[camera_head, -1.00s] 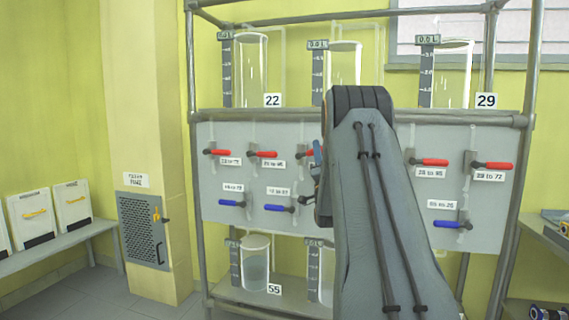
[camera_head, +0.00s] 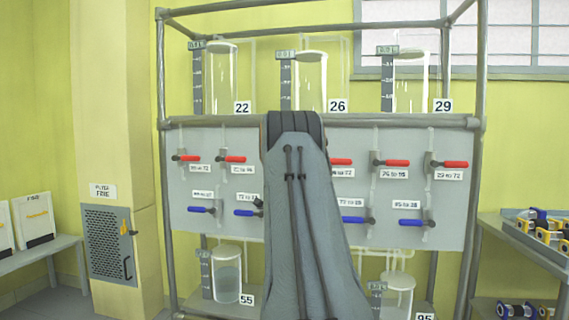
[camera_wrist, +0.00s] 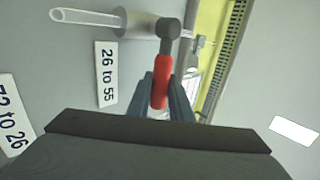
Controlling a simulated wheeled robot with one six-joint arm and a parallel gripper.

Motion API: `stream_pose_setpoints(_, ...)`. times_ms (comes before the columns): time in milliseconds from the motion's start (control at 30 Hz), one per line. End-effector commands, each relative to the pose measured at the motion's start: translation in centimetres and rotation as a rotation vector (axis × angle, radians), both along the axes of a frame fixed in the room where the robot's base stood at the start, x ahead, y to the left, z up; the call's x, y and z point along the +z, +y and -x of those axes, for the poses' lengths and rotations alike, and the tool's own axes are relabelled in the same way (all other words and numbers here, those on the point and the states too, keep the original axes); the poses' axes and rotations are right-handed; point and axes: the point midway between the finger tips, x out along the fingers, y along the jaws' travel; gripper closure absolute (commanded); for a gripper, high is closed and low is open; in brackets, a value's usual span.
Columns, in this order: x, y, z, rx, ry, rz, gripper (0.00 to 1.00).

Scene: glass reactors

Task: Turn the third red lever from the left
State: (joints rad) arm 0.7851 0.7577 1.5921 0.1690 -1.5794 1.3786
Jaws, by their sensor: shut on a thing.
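Red levers stand in a row on the grey panel (camera_head: 300,230): two left of my arm (camera_head: 187,158) (camera_head: 232,159), one at its right edge (camera_head: 341,161), two further right (camera_head: 392,162) (camera_head: 449,164). All visible ones lie about level. In the head view my arm hides part of the row and my gripper. In the wrist view my gripper (camera_wrist: 162,98) is shut on a red lever (camera_wrist: 161,80), fingers on both sides of its handle. The lever's dark pivot (camera_wrist: 169,28) is beyond the fingers. A label "26 to 55" (camera_wrist: 106,74) is beside it.
Blue levers (camera_head: 202,210) (camera_head: 410,222) form a lower row. Glass vessels (camera_head: 221,80) (camera_head: 410,80) stand on the shelf above, more (camera_head: 227,275) below. A side bench (camera_head: 530,240) is at the right, a grey vent cabinet (camera_head: 108,245) at the left.

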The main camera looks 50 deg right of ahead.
Motion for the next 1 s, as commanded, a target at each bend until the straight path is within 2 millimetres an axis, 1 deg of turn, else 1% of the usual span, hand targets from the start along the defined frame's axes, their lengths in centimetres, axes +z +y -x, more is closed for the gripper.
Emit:
stream_pose_setpoints(100, -0.2, -0.2, 0.2, -0.005, -0.002, -0.004, 1.0)
stream_pose_setpoints(133, -0.2, -0.2, 0.2, -0.004, -0.001, -0.004, 0.79)
stream_pose_setpoints(233, -0.2, -0.2, 0.2, -0.004, 0.0, -0.004, 0.62)
stream_pose_setpoints(500, -0.1, 0.1, -0.1, 0.001, 0.001, -0.002, 0.62)
stream_pose_setpoints(600, -0.4, 0.3, 0.0, 0.001, 0.002, -0.003, 0.62)
stream_pose_setpoints(667, -0.9, 0.7, 0.2, 0.002, 0.002, -0.002, 0.62)
stream_pose_setpoints(1000, -4.6, 3.9, 2.2, 0.002, 0.003, -0.003, 0.62)
